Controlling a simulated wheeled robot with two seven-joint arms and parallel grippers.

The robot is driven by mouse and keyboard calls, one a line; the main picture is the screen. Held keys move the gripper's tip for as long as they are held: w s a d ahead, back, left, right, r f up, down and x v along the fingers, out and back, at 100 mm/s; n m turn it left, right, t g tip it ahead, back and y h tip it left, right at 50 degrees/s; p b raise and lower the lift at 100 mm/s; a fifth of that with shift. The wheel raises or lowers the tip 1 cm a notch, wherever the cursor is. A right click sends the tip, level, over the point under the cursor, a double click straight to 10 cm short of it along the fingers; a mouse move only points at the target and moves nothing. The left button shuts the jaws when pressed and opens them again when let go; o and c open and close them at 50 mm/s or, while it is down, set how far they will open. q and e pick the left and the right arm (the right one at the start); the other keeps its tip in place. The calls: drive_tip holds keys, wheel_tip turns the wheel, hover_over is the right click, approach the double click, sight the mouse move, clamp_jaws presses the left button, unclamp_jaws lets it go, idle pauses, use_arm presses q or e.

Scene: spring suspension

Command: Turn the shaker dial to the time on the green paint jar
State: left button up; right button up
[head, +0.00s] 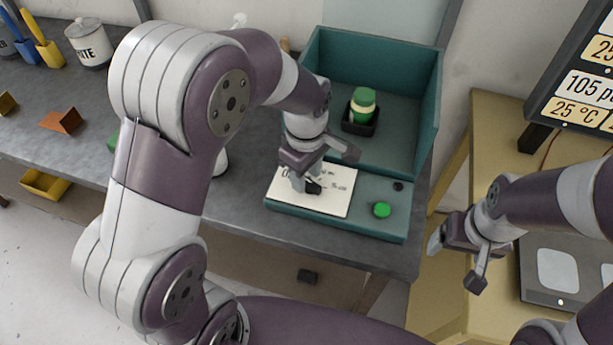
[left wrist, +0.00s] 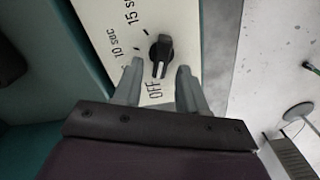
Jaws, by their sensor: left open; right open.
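The green paint jar (head: 364,105) with a pale band stands upright in a black holder (head: 351,125) inside the teal shaker (head: 430,110). Any time written on it is too small to read. The black dial (left wrist: 161,55) sits on the shaker's white panel (head: 338,200), with OFF, 10 sec and 15 s markings visible. A pale line on the knob is at its end near OFF. My left gripper (left wrist: 158,80) is open over the panel, its fingertips on either side of the dial's lower end, apparently not gripping it. My right gripper (head: 455,264) is open and empty, right of the shaker.
A green button (head: 382,209) and a small black knob (head: 398,186) are on the shaker's front ledge. A yellow table (head: 485,120) with a sign stands at right.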

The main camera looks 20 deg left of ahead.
use_arm(q)
drive_tip(key=shift+f, duration=0.35)
drive_tip(key=shift+d+f, duration=0.1)
clamp_jaws()
